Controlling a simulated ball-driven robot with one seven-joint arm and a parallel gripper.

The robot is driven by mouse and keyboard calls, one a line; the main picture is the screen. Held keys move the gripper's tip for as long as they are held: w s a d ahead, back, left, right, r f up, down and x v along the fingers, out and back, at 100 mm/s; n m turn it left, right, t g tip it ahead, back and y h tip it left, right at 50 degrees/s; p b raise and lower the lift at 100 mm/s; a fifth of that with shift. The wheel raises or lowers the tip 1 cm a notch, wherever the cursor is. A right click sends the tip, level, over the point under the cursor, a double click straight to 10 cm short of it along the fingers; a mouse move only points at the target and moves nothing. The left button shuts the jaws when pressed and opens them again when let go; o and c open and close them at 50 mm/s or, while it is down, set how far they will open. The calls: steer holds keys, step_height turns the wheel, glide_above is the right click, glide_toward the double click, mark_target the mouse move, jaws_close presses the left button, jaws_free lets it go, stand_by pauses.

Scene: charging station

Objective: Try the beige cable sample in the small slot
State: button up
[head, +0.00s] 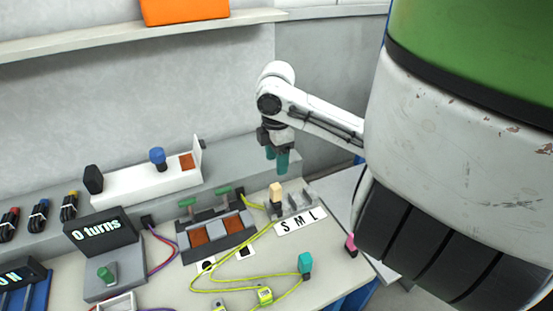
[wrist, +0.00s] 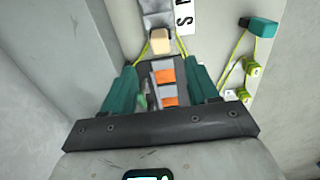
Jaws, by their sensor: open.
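The beige cable sample (head: 276,190) stands upright at the left end of the grey slotted holder (head: 302,207), by the letter S on the white S M L label (head: 301,221). Its lower part is dark, and I cannot tell how deep it sits in the small slot. It also shows in the wrist view (wrist: 160,40), with a yellow-green cable on both sides. My gripper (head: 277,163) is open, with teal fingers pointing down, above and apart from the sample. In the wrist view my gripper (wrist: 160,66) has nothing between its fingers.
A dark tray with orange-brown pads (head: 215,237) stands left of the holder. A teal connector (head: 305,263) and loose yellow-green cable (head: 225,291) lie in front. A pink piece (head: 351,243) is at the right edge.

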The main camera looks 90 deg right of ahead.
mark_target(276, 186)
steer(key=shift+w+r+n, duration=0.1)
steer(key=shift+w+n, duration=0.25)
steer(key=shift+n, duration=0.05)
steer(key=c, duration=0.3)
steer(key=shift+w+a+n+p, duration=0.1)
steer(key=shift+w+n+p, duration=0.6)
steer(key=shift+n, duration=0.2)
steer(key=c, duration=0.3)
steer(key=n, duration=0.2)
steer(key=w+n+p, duration=0.1)
steer(key=shift+a+f, duration=0.25)
steer(key=c, duration=0.5)
steer(key=shift+a+f+n+p, duration=0.1)
steer(key=shift+f+n+p, duration=0.1)
steer(key=shift+n+p, duration=0.55)
jaws_close()
steer(key=s+n, duration=0.1)
steer(key=s+n+p, duration=0.1)
steer(key=n, duration=0.1)
steer(key=shift+s+d+f+n, duration=0.15)
steer(key=shift+s+d+n, duration=0.1)
steer(key=shift+s+d, duration=0.1)
steer(key=shift+f, duration=0.1)
step_height(276, 186, down, 6)
steer(key=b, duration=0.6)
steer(key=shift+s, duration=0.1)
